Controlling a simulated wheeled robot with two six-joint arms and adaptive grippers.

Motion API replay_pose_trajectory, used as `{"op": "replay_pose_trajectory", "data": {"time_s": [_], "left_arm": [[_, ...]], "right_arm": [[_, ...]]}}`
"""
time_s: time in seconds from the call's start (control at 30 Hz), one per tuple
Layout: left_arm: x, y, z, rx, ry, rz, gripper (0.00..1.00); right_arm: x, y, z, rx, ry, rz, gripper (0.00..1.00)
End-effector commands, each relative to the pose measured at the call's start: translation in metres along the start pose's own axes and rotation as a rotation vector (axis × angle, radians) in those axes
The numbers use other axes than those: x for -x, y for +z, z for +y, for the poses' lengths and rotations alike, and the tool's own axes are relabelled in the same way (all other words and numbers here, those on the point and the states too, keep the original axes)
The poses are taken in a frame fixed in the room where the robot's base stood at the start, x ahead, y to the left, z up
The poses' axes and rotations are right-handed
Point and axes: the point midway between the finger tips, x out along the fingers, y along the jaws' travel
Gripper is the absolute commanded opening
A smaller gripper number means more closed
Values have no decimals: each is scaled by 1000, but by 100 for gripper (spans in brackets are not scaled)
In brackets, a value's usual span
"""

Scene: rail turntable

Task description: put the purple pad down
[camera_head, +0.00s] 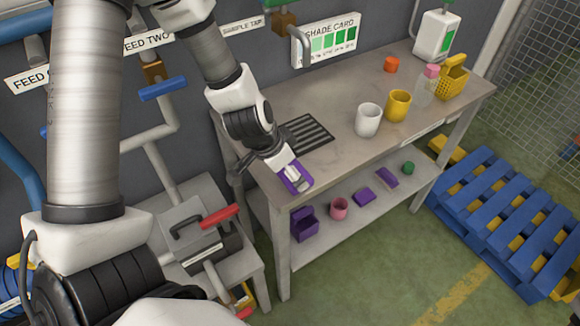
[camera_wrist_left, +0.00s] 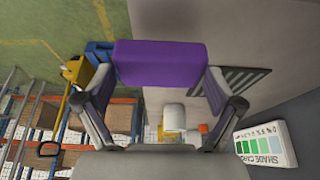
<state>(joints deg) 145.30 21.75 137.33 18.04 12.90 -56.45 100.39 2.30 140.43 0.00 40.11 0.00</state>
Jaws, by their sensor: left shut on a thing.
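My left gripper (camera_head: 294,180) is shut on the purple pad (camera_head: 304,184), just over the near left end of the grey bench top (camera_head: 340,155). In the left wrist view the pad (camera_wrist_left: 160,63) sits level between the two fingertips, with the bench top (camera_wrist_left: 240,30) behind it. I cannot tell whether the pad touches the bench. My right gripper is not in view.
A dark slotted grate (camera_head: 306,133) lies beside the gripper. The lower shelf (camera_head: 350,221) holds several small items, some purple. The bench's middle front is clear.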

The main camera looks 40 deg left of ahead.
Motion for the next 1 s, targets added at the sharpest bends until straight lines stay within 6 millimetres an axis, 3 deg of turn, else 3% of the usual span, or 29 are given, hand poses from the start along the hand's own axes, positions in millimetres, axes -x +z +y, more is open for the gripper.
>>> {"op": "replay_pose_trajectory", "data": {"time_s": [0.03, 0.23, 0.3, 0.4, 0.43, 0.5, 0.7, 0.73, 1.0], "left_arm": [[3, -4, -5, 3, 0, -1, 55], [-5, -17, -24, 4, -1, -1, 55], [-30, -6, -24, 1, 0, -1, 55], [-42, -2, -24, 1, -1, -1, 55], [-42, -2, -24, 1, -1, -1, 55], [-39, -3, -24, 1, -1, -1, 43], [-40, -2, -24, 0, -1, -2, 42], [-39, -2, -24, 0, -1, -2, 100], [-38, -3, -24, 0, -1, -1, 100]], "right_arm": [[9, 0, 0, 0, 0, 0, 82], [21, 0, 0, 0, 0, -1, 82], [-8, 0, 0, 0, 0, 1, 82], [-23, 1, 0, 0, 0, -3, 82], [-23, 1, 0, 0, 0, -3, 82], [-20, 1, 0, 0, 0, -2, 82], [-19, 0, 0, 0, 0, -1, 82], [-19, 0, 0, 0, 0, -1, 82], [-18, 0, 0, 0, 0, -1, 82]]}}
